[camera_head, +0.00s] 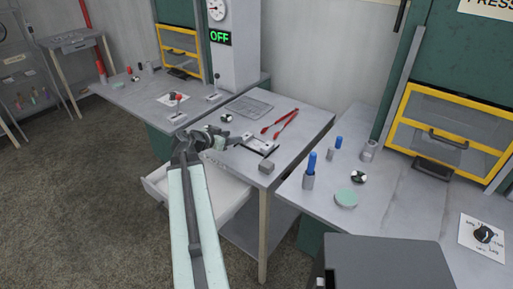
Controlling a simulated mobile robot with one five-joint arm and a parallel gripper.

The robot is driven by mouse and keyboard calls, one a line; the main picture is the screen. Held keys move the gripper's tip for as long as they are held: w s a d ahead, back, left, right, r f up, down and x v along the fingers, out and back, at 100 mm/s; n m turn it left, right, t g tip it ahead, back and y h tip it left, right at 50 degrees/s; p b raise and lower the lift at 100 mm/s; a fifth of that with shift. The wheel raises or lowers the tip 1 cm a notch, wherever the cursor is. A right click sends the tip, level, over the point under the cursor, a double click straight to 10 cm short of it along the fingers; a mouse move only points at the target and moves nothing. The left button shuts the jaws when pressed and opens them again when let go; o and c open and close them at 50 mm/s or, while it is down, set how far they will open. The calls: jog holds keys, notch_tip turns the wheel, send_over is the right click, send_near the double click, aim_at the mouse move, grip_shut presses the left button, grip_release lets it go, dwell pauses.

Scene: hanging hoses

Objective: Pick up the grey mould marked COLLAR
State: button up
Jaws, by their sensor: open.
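A small grey block (266,167) sits at the near right corner of the middle table. It may be the mould, but I cannot read any marking on it. My gripper (271,149) is over the same table, just behind the block in the picture. Its jaws are open and look empty. It looks apart from the block, but I cannot tell its height above the table.
The right bench holds blue-topped pieces (312,164) and a green disc (346,198). Yellow-framed guards (399,107) stand behind.

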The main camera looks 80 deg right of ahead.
aim_at(244, 135)
jog(key=shift+b+x, duration=0.6)
jog(key=shift+x, duration=0.5)
jog(key=b+x, duration=0.2)
jog(key=x, duration=0.3)
jog(key=shift+s+d+f, duration=0.15)
jog(key=shift+s, duration=0.2)
grip_shut()
jog(key=shift+w, duration=0.2)
